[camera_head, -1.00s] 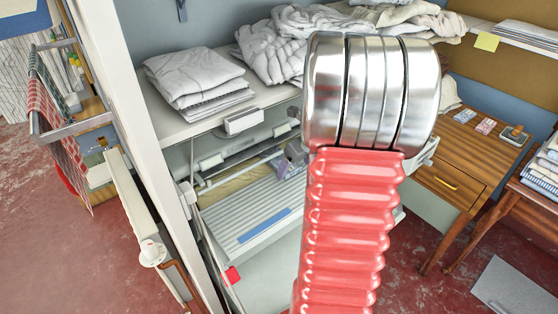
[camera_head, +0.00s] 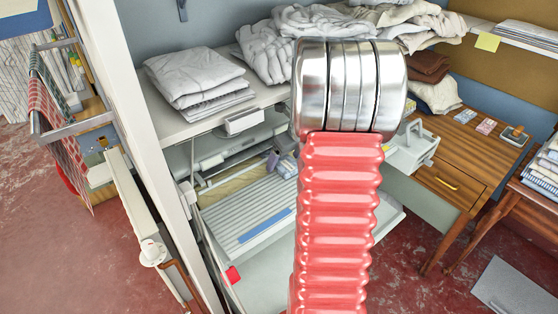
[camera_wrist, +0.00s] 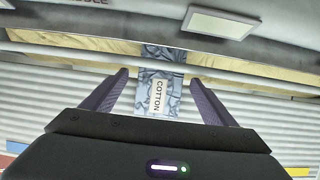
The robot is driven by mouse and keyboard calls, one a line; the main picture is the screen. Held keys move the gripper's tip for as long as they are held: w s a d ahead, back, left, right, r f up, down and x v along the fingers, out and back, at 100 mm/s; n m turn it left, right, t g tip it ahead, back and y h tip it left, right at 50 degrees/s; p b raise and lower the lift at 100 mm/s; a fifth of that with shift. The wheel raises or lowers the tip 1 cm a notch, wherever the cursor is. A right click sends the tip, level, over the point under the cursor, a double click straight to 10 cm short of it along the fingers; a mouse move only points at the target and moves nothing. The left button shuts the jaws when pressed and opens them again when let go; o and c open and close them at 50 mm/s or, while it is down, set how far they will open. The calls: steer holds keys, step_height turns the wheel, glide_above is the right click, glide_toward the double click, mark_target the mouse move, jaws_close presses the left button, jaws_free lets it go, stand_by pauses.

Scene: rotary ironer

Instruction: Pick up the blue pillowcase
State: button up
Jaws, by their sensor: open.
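A blue patterned cloth, the pillowcase (camera_wrist: 177,78), is in the middle of the wrist view. A white label (camera_wrist: 161,99) reading COTTON lies on it. A pale bar crosses the cloth, and part of it shows above the bar. My gripper (camera_wrist: 159,77) is open, its two purple fingers on either side of the cloth with visible gaps. I cannot tell whether the cloth lies at finger depth. In the head view my silver and red arm hides much of the ironer, and small bluish and purple shapes beside it are too small to tell apart.
The slatted ironer board (camera_head: 245,205) carries a blue strip (camera_head: 264,225). A white shelf (camera_head: 190,128) above it holds folded white linen (camera_head: 195,75) and a crumpled pile (camera_head: 300,25). A wooden desk (camera_head: 475,145) stands at right. A white post (camera_head: 140,110) stands at left.

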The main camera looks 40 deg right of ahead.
steer(key=shift+c, duration=0.6)
steer(key=c, duration=1)
steer(key=shift+r, duration=0.1)
